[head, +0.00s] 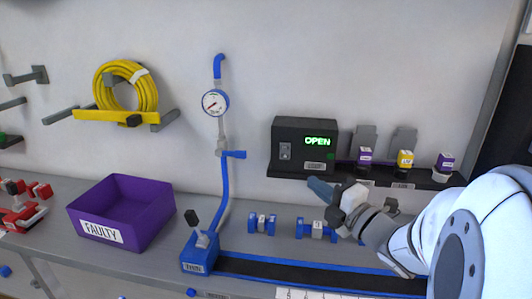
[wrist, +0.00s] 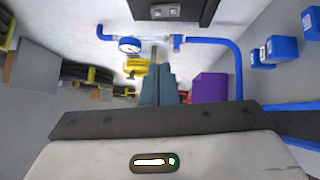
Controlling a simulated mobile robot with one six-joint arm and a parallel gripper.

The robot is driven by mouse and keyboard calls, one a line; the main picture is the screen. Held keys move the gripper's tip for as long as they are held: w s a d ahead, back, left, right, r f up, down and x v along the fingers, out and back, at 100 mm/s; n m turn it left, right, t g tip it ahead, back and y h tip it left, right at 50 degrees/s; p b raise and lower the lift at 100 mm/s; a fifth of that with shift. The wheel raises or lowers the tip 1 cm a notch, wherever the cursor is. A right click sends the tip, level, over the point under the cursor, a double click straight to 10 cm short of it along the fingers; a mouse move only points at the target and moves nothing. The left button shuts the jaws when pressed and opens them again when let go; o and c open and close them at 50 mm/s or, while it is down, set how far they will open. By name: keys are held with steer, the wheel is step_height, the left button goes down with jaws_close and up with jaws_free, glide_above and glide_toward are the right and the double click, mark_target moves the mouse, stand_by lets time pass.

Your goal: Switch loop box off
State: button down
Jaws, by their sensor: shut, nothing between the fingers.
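The loop box (head: 318,130) is a dark box on a black wall shelf, with a lit green "OPEN" display (head: 317,141). A grey switch plate (head: 285,151) is on the left of its front; I cannot tell the switch position. In the wrist view, a dark box (wrist: 190,20) with a switch plate (wrist: 162,11) is cut off by the top edge. My gripper (head: 313,184) is below the box in the head view, apart from it. Its blue-grey fingers (wrist: 158,72) are together and empty.
A blue pipe with a gauge (head: 215,102) is to the left. A purple "FAULTY" bin (head: 150,222) and blue fittings (head: 262,224) are on the bench below.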

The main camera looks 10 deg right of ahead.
steer(key=shift+r, duration=0.1)
steer(key=p, duration=0.6)
glide_toward(280, 147)
steer(key=w+a, duration=0.3)
steer(key=shift+w+d+r, duration=0.1)
steer(key=shift+w+d, duration=0.05)
steer(key=shift+w, duration=0.35)
steer(key=shift+w+d+r, duration=0.1)
steer(key=shift+w, duration=0.4)
